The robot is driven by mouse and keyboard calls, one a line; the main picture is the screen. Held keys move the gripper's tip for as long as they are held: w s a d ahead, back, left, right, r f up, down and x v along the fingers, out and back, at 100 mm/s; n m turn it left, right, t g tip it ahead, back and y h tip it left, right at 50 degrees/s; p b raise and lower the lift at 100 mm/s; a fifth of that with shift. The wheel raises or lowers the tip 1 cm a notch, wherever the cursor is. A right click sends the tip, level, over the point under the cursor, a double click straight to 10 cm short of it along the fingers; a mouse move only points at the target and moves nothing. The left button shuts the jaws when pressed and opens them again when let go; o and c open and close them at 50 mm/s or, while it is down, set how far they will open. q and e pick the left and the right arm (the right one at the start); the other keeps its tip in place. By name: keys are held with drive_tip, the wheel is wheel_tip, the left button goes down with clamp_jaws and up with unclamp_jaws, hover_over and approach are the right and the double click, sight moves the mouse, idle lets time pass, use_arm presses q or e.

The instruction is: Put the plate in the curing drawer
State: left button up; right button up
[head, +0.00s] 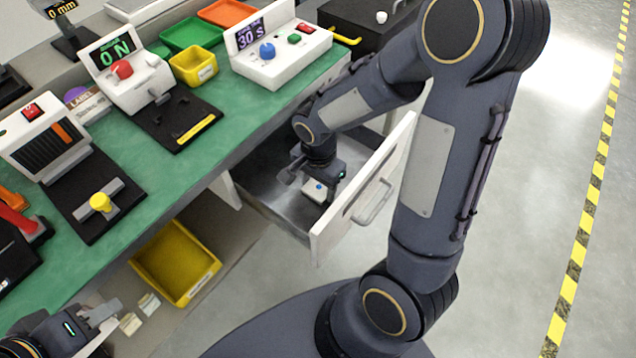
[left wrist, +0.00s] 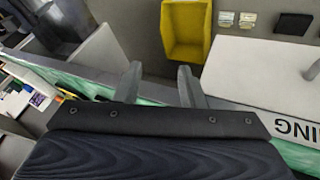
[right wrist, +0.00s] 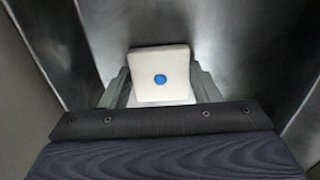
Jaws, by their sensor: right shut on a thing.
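The plate (head: 316,190) is a small white square with a blue dot. It is inside the open curing drawer (head: 331,236), which has a white front with a handle and a grey metal interior. My right gripper (head: 312,183) reaches down into the drawer and is shut on the plate. In the right wrist view the plate (right wrist: 160,62) sits between the fingers (right wrist: 162,92), over the metal interior (right wrist: 225,35). I cannot tell whether it touches the drawer floor. My left gripper (head: 103,318) is open and empty, low at the left; its spread fingers show in the left wrist view (left wrist: 160,86).
The green bench top (head: 180,183) carries a white timer unit reading 30 s (head: 282,58), a unit with a red knob (head: 130,78), and coloured bins. A yellow bin (head: 176,262) stands below the bench edge. Clear floor lies right of my right arm.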

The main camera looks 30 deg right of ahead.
sight(318, 188)
drive_tip(key=shift+f, duration=0.15)
drive_tip(key=o, duration=1)
drive_tip(key=shift+r, duration=0.35)
wheel_tip(318, 188, up, 12)
drive_tip(key=p, duration=0.3)
drive_tip(key=shift+f, duration=0.15)
